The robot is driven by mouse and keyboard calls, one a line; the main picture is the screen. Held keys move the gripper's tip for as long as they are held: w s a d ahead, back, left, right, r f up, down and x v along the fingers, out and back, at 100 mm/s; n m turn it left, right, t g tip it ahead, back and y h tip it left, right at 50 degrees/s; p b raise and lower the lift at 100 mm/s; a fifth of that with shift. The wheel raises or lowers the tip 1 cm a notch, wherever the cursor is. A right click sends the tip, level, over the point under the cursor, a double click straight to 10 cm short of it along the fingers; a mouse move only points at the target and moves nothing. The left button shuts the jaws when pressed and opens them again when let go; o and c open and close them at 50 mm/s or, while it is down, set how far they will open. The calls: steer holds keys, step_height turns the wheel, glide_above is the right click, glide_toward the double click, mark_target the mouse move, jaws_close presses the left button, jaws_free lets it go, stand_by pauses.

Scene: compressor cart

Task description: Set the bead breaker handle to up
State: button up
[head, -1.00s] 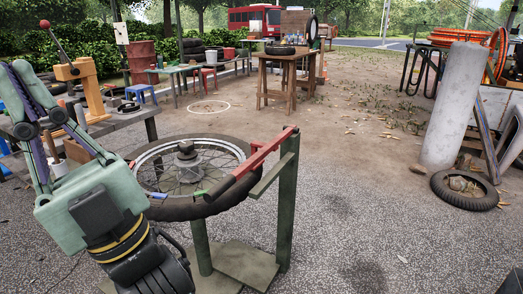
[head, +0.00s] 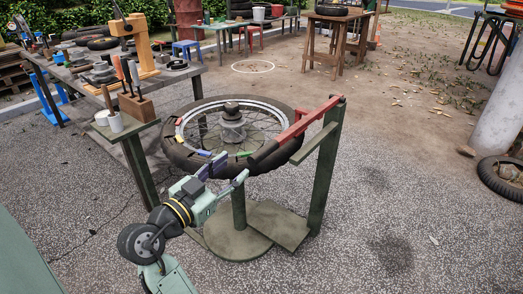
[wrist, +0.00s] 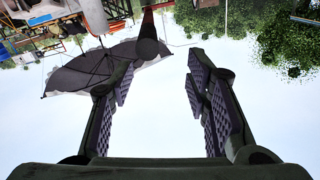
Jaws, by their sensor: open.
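The bead breaker handle (head: 296,131) is a red lever with a black grip. It runs from the top of a green post (head: 325,170) down and left over the wheel's near right rim. My gripper (head: 226,173) is open and empty, at the near side of the wheel, left of and a little below the grip. In the wrist view my gripper (wrist: 158,92) has its ridged purple pads spread wide. The black grip end (wrist: 147,46) shows beyond them, nearer the left finger, with nothing between the pads.
A spoked wheel with a black tyre (head: 180,157) lies on the stand, whose base plate (head: 240,243) is below. A workbench (head: 75,72) with tools and a wooden block with upright tools (head: 135,107) stand left.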

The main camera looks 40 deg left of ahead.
mark_target(261, 154)
steer(key=shift+d+f+m+h, duration=0.3)
steer(key=shift+d+h, duration=0.15)
steer(key=shift+h, duration=0.05)
steer(key=shift+w+d, duration=0.1)
steer(key=shift+w, duration=0.1)
steer(key=w+p, duration=0.2)
steer(key=w, duration=0.8)
steer(key=shift+w+d, duration=0.1)
steer(key=shift+d, duration=0.05)
jaws_close()
